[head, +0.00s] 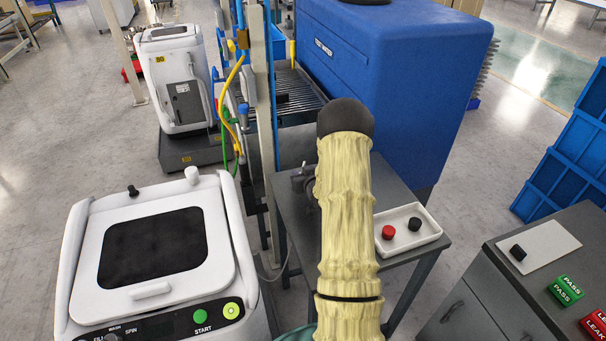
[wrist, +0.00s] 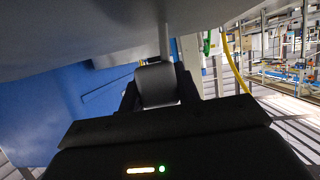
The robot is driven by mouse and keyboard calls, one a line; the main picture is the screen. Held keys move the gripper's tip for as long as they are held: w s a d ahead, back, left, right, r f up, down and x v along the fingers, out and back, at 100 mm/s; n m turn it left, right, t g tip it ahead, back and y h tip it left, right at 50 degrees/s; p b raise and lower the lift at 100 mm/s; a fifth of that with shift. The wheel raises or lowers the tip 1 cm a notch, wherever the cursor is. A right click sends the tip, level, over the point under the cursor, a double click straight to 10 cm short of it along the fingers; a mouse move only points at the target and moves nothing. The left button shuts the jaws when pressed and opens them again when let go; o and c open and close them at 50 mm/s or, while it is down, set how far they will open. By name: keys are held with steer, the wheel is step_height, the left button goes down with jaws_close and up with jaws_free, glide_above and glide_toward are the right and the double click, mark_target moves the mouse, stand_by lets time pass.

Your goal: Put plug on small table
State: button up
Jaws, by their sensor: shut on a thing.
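My gripper (wrist: 158,90) is shut on a small grey rounded piece, the plug (wrist: 157,84), held between its dark fingers in the wrist view. In the head view my arm in its pale yellow sleeve hides most of the gripper; only dark parts show left of the sleeve, above the small grey table (head: 293,213). The plug cannot be made out there. The white tray (head: 428,236) on that table holds a red cap (head: 388,232) and a black cap (head: 414,224). I cannot tell whether the plug touches the table.
A white machine (head: 73,258) with a dark lid window stands at the left front. A big blue tank (head: 390,70) stands behind the table. A post with hoses (head: 264,110) rises beside it.

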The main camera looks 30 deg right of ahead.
steer(key=o, duration=1)
steer(key=shift+o, duration=0.2)
steer(key=shift+r+p, duration=0.4)
steer(key=shift+p, duration=0.1)
steer(key=b+v, duration=0.1)
steer(key=v, duration=1.1)
steer(key=shift+r, duration=0.15)
